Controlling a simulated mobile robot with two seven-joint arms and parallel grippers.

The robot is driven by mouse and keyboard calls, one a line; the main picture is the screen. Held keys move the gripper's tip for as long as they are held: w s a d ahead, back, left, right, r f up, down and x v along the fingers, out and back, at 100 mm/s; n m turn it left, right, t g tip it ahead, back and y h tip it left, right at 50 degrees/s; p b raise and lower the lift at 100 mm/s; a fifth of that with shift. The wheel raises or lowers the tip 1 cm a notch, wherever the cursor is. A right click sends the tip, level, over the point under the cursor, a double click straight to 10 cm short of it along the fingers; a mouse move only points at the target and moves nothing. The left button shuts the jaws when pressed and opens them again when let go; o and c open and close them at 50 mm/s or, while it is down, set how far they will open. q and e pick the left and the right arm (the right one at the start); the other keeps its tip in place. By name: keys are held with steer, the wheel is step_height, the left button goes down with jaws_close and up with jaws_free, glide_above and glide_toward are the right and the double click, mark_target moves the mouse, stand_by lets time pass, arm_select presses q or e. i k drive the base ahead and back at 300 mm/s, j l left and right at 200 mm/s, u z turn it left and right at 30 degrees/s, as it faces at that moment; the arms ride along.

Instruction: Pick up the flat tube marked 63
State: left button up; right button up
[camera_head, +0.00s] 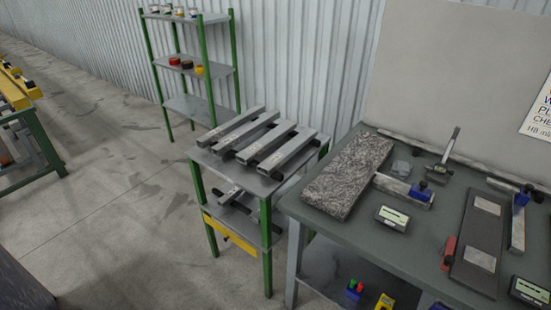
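Several grey flat tubes lie side by side on the upper top of the green-legged runout table (266,245), in the middle of the head view. I point at the leftmost tube (232,126) and the rightmost tube (287,151). Their near ends face the front left, and dark pieces sit by them. Small pale marks show on some near ends, but the numbers are too small to read, so I cannot tell which is marked 63. More grey pieces (232,197) lie on the lower shelf, partly hidden. Neither of my grippers is in view.
A grey workbench (420,240) stands close at the right with a speckled slab (347,177), small gauges and a dark board on it. A green shelf rack (187,108) stands behind. A yellow-topped stand (14,90) is at far left.

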mark_target(270, 164)
steer(key=i+j+u, duration=0.25)
steer(key=i, duration=0.3)
steer(key=i+u, duration=0.2)
steer(key=i, duration=0.3)
